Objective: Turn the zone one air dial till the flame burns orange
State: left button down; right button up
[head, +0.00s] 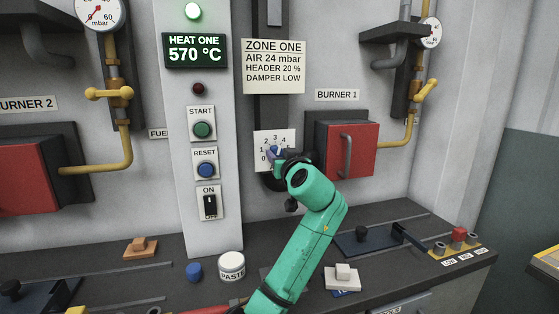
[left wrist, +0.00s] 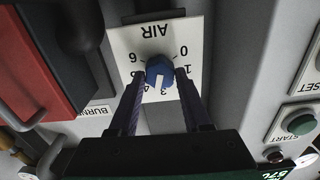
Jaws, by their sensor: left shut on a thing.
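The zone one air dial plate (head: 262,136) is white with numbers, on a dark vertical duct under the ZONE ONE sign (head: 273,66). Its blue knob (left wrist: 159,70) shows in the left wrist view, where the plate (left wrist: 120,42) is upside down and reads AIR. The knob's white pointer mark faces down in that view, roughly toward 2 to 3; the exact value is unclear. My left gripper (head: 275,153) is shut on the knob, with one finger on each side (left wrist: 158,80). The burner 1 door (head: 352,150) is red and shut; no flame is visible. My right gripper is not in view.
A panel (head: 218,232) left of the dial carries a lit green lamp (head: 193,11), a 570 °C display (head: 195,50), buttons and a switch. On the dark counter (head: 400,217) stand a paste jar (head: 232,266), a blue cap (head: 194,271) and a white block (head: 342,277).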

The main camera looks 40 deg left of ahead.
pick_arm(q)
jog(key=n+b, duration=0.2)
jog(key=b, duration=0.1)
jog(key=shift+f+n, duration=0.3)
jog(key=shift+n, duration=0.1)
jog(key=shift+r+n+b, duration=0.2)
jog(key=shift+n+b, duration=0.8)
jog(key=shift+n, duration=0.4)
jog(key=shift+c, duration=1.8)
grip_release()
jog(key=shift+s+r, duration=0.1)
jog(key=b+v, duration=0.2)
jog(key=v, duration=1.2)
jog(key=shift+d+b, duration=0.3)
jog(key=shift+b, duration=0.1)
